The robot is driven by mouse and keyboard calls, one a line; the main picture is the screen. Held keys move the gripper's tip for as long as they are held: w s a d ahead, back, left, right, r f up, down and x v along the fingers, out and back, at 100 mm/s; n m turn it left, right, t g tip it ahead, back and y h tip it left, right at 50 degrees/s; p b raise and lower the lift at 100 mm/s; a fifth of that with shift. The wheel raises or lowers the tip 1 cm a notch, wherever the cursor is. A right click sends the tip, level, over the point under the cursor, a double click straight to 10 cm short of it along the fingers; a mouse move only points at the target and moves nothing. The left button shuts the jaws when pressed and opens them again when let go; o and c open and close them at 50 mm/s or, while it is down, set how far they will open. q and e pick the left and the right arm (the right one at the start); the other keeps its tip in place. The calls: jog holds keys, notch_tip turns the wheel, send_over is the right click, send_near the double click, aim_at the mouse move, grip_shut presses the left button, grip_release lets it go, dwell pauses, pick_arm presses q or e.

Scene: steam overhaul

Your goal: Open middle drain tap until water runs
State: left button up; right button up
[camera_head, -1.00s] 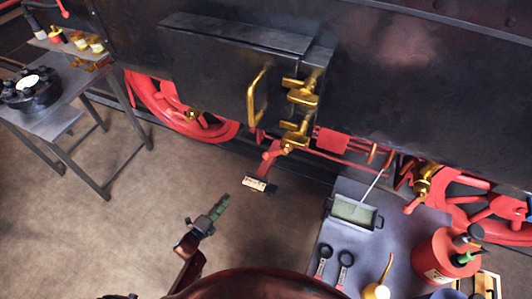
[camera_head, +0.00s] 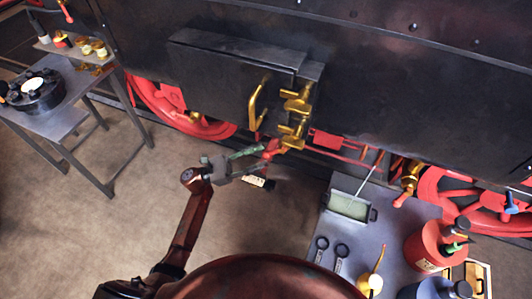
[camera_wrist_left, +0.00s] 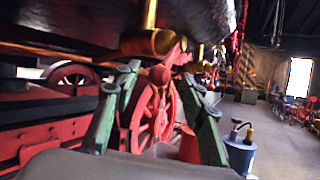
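The middle drain tap appears to be the brass body (camera_head: 289,143) with a red lever (camera_head: 271,151), below the brass valves of the dark cylinder casing. My left gripper (camera_head: 264,161) is just left of and below this lever, its fingers blurred. In the left wrist view the gripper (camera_wrist_left: 158,105) is open, its green-grey fingers wide apart. A red rounded lever end (camera_wrist_left: 160,75) shows between them, beneath a brass body (camera_wrist_left: 152,42); contact cannot be told. No running water is visible. My right gripper is not in view.
A small label plate (camera_head: 257,182) is close below the gripper. A grey table (camera_head: 385,213) at the right holds a tray (camera_head: 349,206), a red can (camera_head: 428,250) and tools. Another table (camera_head: 60,128) stands at the left. Floor between them is clear.

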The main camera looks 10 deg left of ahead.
aim_at(266, 154)
pick_arm(q)
jog(key=shift+x, duration=1.6)
jog(key=shift+a, duration=0.1)
jog(key=shift+c, duration=0.3)
grip_shut()
